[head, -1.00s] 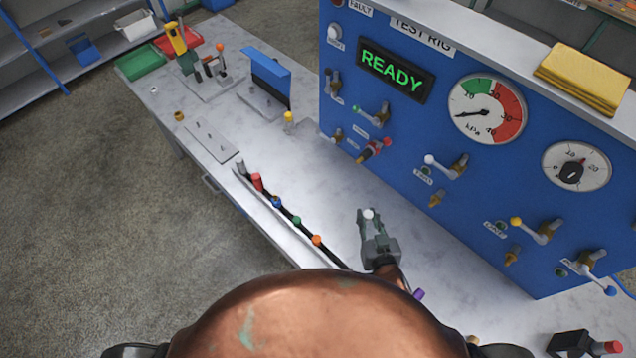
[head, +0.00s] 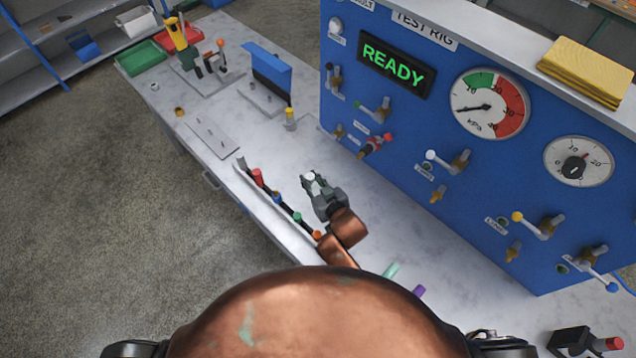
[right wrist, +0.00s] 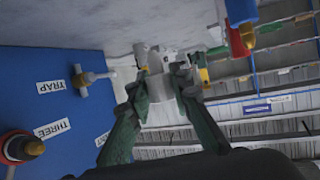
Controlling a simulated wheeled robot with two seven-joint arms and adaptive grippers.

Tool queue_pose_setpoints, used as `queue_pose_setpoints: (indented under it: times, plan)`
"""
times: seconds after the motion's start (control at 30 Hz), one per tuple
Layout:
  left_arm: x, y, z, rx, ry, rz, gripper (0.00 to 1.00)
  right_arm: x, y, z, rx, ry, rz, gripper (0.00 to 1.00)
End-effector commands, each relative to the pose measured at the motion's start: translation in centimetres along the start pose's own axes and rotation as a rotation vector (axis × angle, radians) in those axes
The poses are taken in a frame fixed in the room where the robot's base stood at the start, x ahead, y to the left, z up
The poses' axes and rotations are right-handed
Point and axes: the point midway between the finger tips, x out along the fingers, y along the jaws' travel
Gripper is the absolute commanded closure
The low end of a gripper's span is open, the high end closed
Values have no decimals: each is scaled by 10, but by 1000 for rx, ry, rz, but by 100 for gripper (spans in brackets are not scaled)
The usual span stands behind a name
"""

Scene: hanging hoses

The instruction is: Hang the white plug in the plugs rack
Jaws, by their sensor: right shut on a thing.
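My right gripper (head: 318,184) is shut on the white plug (head: 311,176) and holds it over the bench. In the right wrist view the white plug (right wrist: 158,86) sits between the two green-grey fingers of the gripper (right wrist: 158,98). A dark rail (head: 266,187), which looks like the plugs rack, runs along the bench's front edge, left of the gripper. It carries red (head: 257,175), blue (head: 276,197), green (head: 297,217) and orange (head: 317,235) plugs. The plug appears apart from the rail. My arm hides the rail's near end. My left gripper is out of view.
The blue test rig (head: 400,135) with valve handles stands right of the gripper. A blue bracket (head: 270,75), a yellow-topped post (head: 290,118) and a flat grey plate (head: 212,138) are farther back. Teal (head: 391,270) and purple (head: 418,291) pieces lie nearer.

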Motion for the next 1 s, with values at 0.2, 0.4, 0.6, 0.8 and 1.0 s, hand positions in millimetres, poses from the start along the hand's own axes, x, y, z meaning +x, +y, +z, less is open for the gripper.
queue_pose_setpoints:
  times: [0.2, 0.4, 0.6, 0.8, 1.0]
  plan:
    - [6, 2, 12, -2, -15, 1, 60, 30, 28, 30, 1, -1, 2, 100]
    - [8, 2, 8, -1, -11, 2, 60, 41, 36, 39, 1, 0, 1, 100]
    - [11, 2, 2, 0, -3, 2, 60, 54, 43, 62, 2, -4, 0, 100]
    - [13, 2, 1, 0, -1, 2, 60, 59, 42, 74, 2, 1, -1, 100]
    - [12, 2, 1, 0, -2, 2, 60, 59, 42, 73, 2, 1, -1, 100]
